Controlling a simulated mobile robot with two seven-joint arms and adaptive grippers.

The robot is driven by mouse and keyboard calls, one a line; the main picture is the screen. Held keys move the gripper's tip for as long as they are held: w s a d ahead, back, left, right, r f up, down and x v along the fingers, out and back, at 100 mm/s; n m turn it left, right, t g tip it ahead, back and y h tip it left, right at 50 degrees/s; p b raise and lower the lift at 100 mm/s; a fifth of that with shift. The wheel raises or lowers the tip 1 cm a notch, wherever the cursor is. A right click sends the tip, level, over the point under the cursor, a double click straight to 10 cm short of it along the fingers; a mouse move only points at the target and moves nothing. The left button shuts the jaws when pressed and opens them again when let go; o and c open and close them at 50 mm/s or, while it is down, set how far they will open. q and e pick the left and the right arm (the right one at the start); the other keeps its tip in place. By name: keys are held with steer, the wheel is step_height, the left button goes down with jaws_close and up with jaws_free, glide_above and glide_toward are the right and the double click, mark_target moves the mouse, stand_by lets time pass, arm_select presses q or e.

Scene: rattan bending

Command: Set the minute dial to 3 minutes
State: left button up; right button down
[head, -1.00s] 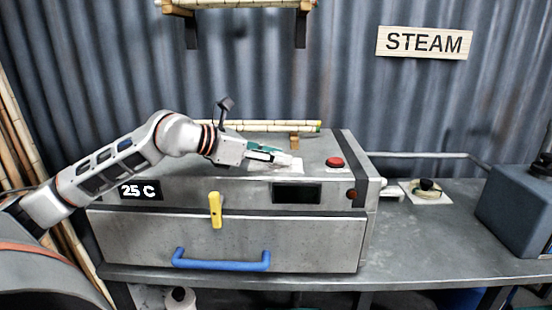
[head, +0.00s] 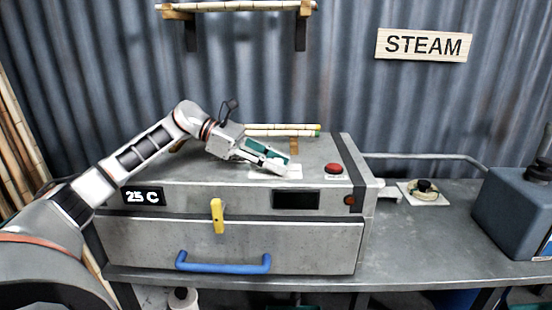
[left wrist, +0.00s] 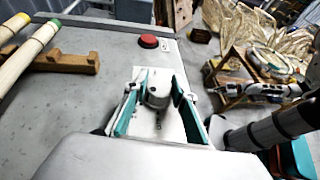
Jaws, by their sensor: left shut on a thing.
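The minute dial (left wrist: 157,92) is a small grey knob on a white plate (left wrist: 160,116) on top of the steel steam box. My left gripper (left wrist: 155,98) has its teal-padded fingers on either side of the knob and is shut on it. In the head view the left gripper (head: 272,160) reaches down to the plate (head: 290,173) and hides the knob. The dial's marks and setting are too small to read. Parts of an arm show at the right of the left wrist view; the state of my right gripper cannot be made out.
A red button (head: 333,168) sits right of the plate. Bamboo poles (head: 282,130) lie on a wooden rest behind the gripper. The box front has a dark display (head: 296,199), a yellow latch (head: 217,215) and a blue handle (head: 223,263). A blue-grey container (head: 515,205) stands at the right.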

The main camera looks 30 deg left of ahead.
arm_select(q)
steer(key=shift+m+g, duration=0.5)
steer(key=shift+m, duration=0.1)
steer(key=o, duration=1.1)
steer(key=v, duration=1.2)
steer(key=shift+a+f, duration=0.1)
steer(key=shift+f, duration=0.1)
